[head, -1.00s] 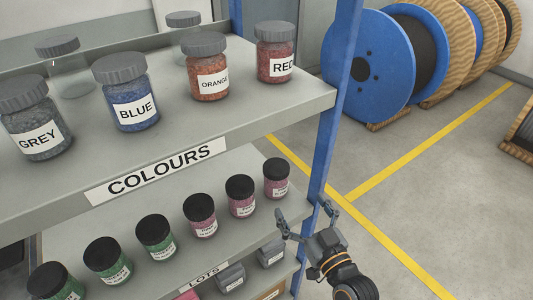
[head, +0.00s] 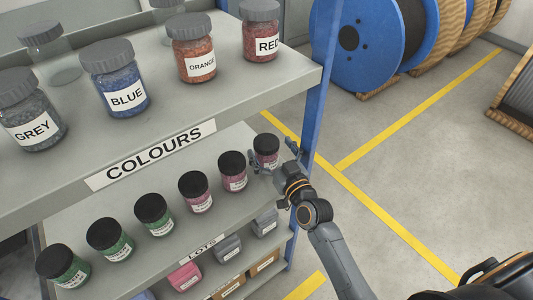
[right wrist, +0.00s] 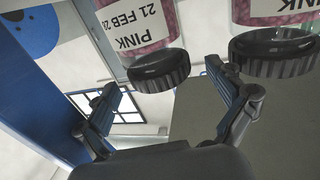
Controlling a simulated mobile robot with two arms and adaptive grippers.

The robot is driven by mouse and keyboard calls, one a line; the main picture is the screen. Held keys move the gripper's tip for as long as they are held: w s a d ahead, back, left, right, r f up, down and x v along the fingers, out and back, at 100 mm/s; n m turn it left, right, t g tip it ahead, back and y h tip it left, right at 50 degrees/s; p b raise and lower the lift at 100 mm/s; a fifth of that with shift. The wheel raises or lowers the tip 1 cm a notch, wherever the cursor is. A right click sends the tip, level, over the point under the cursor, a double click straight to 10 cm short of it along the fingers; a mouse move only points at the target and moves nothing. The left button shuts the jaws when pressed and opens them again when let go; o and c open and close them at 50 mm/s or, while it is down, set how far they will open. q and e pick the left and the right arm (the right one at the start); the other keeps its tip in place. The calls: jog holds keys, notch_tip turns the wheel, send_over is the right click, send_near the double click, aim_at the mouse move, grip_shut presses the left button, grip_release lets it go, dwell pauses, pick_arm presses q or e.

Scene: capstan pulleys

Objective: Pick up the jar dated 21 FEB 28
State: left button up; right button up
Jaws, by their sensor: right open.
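The jar with a black lid and a label reading PINK, 21 FEB 2 and a cut-off last digit (right wrist: 140,28) appears upside down in the right wrist view. It seems to be the rightmost jar of the middle shelf row (head: 266,145) in the head view. My right gripper (head: 276,158) is open in front of this jar, one finger toward each side. In the right wrist view the open fingers (right wrist: 168,100) are empty, with the jar's lid ahead between them. Another PINK jar (right wrist: 275,45) stands close beside it; its date is out of view. My left gripper is not in view.
More black-lidded jars, pink (head: 196,192) and green (head: 111,240), line the middle shelf to the left. The COLOURS shelf (head: 230,100) with large jars hangs above. A blue post (head: 313,120) stands just right of the row. Grey floor is open further right.

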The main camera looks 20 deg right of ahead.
jog(key=w, duration=0.2)
jog(key=shift+w+a, duration=0.2)
jog(key=shift+w, duration=0.15)
jog(key=c, duration=1.7)
jog(key=shift+c, duration=0.4)
jog(key=shift+r, duration=0.1)
